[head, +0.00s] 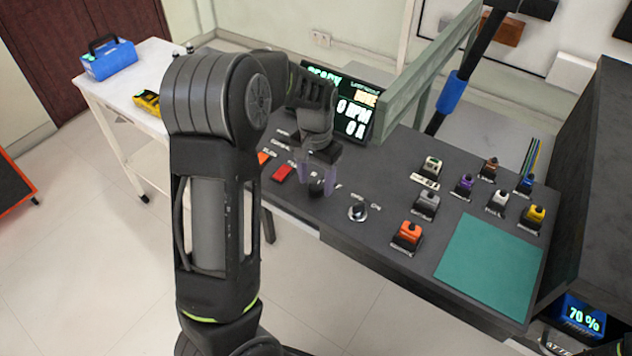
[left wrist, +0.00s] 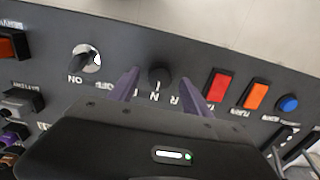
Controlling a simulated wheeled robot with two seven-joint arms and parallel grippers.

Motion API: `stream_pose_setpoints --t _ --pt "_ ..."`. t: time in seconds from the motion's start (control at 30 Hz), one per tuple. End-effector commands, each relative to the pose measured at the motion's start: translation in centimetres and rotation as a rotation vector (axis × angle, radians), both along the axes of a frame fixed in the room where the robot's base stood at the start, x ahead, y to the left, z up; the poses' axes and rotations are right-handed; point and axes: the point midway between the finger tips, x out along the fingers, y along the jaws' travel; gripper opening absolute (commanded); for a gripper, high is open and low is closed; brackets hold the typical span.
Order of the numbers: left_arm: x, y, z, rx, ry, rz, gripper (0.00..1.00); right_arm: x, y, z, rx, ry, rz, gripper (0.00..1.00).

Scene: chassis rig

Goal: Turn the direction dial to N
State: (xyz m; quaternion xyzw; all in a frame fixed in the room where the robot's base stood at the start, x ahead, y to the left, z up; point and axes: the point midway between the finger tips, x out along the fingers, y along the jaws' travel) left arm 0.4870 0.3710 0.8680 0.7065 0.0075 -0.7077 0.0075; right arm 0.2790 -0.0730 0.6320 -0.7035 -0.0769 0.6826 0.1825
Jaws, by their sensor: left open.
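The direction dial is a small black round knob (left wrist: 161,74) on the dark panel, with letters N and R printed beside it in the left wrist view. A short white line shows between the knob and the N; I cannot tell whether it is the dial's pointer. My left gripper (left wrist: 160,82) is open, with one purple finger on each side of the knob and gaps showing between. In the head view the left gripper (head: 317,182) points down at the panel, with the dial (head: 316,189) low between its fingers. My right gripper is not in view.
A silver ON/OFF switch (head: 358,212) sits right of the dial. A red button (head: 283,172) and an orange button (head: 263,157) lie to its left. A lit display (head: 345,104) stands behind. Several coloured connectors and a bare green mat (head: 490,265) are farther right.

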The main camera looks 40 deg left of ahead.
Motion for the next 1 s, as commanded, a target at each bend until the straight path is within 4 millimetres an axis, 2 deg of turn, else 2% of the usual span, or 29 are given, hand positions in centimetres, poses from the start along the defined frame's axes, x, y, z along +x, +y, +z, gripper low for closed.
stream_pose_setpoints --t 0.2,0.4,1.0 --pt "0.1 0.0 3.6 0.000 -0.006 0.000 0.57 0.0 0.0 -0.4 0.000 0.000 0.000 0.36" --pt "0.1 0.0 6.1 0.000 -0.003 0.000 0.57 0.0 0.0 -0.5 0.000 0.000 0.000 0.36" --pt "0.0 0.0 6.5 0.000 -0.001 0.000 0.57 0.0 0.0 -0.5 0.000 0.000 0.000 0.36"
